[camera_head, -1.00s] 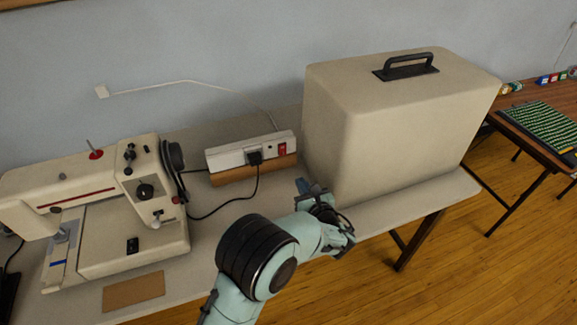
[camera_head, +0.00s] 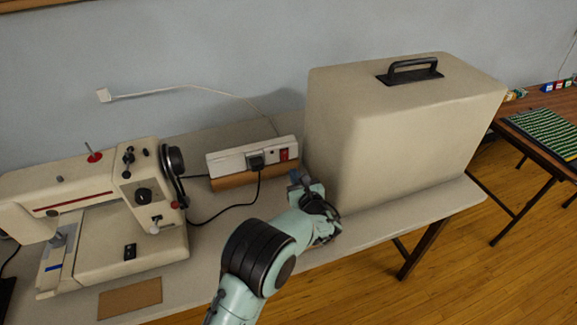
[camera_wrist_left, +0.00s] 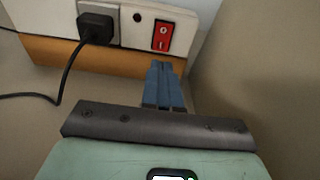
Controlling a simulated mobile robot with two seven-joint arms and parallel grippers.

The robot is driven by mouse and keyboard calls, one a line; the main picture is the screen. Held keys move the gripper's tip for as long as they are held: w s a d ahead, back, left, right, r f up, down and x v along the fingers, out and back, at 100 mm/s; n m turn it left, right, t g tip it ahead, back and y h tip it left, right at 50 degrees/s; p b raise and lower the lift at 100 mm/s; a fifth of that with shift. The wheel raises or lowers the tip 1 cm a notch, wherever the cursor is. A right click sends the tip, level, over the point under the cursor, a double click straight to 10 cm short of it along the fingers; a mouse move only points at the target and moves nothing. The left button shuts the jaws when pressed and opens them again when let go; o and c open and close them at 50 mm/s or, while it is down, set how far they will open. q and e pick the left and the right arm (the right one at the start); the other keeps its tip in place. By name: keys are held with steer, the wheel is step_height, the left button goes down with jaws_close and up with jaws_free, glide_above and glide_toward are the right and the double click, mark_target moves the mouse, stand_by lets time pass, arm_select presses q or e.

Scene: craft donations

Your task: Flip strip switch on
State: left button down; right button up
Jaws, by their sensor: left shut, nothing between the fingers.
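The white power strip (camera_head: 229,160) is mounted on a brown wooden block (camera_head: 235,179) on the table. Its red rocker switch (camera_head: 284,154) is at the right end; it also shows in the left wrist view (camera_wrist_left: 162,35). A black plug (camera_head: 256,161) sits in the socket left of the switch. My left gripper (camera_head: 299,178) is in front of and just below the switch. In the left wrist view its blue fingers (camera_wrist_left: 164,86) are shut together and empty, with a gap to the switch. My right gripper is not in view.
A beige case (camera_head: 370,140) with a black handle stands close to the right of my left gripper. A sewing machine (camera_head: 95,215) stands at the left. A black cord runs across the table between them. A brown card (camera_head: 130,298) lies at the front edge.

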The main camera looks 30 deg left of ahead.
mark_target(284, 159)
arm_select(q)
steer(key=x, duration=0.6)
steer(key=b, duration=0.1)
steer(key=t+b, duration=0.1)
steer(key=shift+w+a+f+b, duration=0.2)
steer(key=shift+f+b, duration=0.15)
steer(key=shift+f, duration=0.05)
steer(key=shift+a+r+y, duration=0.1)
steer(key=shift+y, duration=0.2)
steer(key=shift+r, duration=0.15)
steer(key=shift+s+d, duration=0.25)
steer(key=shift+d, duration=0.2)
steer(key=p+v, duration=0.1)
steer(key=v, duration=1.1)
steer(key=shift+d, duration=0.2)
steer(key=shift+s+d, duration=0.1)
steer(key=shift+s, duration=0.1)
